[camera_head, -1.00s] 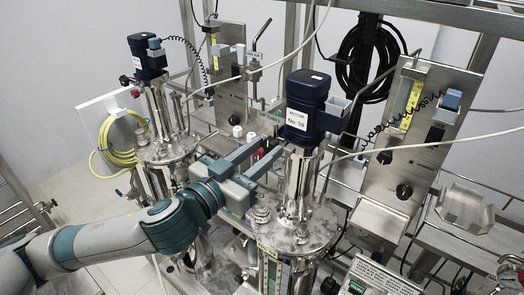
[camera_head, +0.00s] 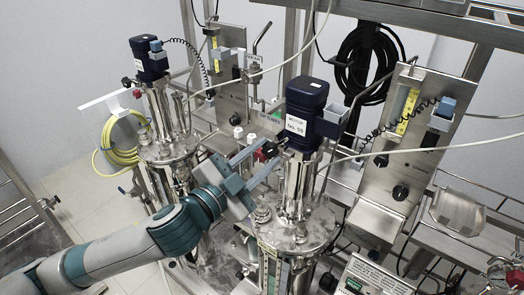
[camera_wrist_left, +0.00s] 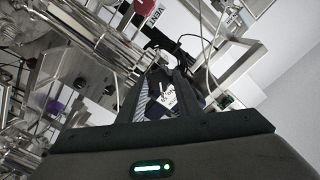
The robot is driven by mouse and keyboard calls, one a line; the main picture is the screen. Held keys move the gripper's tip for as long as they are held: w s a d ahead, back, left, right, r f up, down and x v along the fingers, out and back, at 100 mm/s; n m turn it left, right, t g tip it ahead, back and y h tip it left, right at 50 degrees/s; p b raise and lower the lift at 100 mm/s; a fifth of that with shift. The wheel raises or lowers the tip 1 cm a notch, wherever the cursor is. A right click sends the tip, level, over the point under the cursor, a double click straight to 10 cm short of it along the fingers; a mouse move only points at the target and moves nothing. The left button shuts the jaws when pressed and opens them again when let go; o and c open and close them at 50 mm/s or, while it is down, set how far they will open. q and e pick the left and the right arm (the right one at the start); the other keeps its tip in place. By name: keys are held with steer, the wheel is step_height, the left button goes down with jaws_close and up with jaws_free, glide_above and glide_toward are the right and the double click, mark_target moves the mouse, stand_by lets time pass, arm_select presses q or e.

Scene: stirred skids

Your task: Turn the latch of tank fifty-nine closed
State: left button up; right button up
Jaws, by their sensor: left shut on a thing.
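Tank fifty-nine (camera_head: 292,232) is a shiny steel vessel right of centre in the head view. Its dark blue motor (camera_head: 306,97) carries a white label reading No. 59. A small red and black part (camera_head: 264,152), seemingly the latch, sits just left of the motor. My left gripper (camera_head: 268,153) reaches in from the lower left, its two grey fingers on either side of that part and shut on it. The fingers partly hide the part. In the left wrist view, the labelled motor (camera_wrist_left: 166,102) shows between the dark fingers (camera_wrist_left: 160,80). My right gripper is not in view.
A second tank (camera_head: 168,150) with a similar blue motor (camera_head: 148,58) stands to the left. A steel control panel (camera_head: 408,140) with black knobs and a coiled cable stands right of tank fifty-nine. A yellow hose (camera_head: 122,157) hangs at far left. Pipes and cables crowd the middle.

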arm_select(q)
steer(key=m+p, duration=0.2)
steer(key=m, duration=0.3)
steer(key=shift+r+m+p, duration=0.15)
steer(key=shift+m+p, duration=0.15)
steer(key=shift+p, duration=0.05)
steer(key=shift+m+p, duration=0.85)
steer(key=shift+m, duration=1.05)
steer(key=o, duration=1)
steer(key=shift+o, duration=0.2)
steer(key=shift+f, duration=0.2)
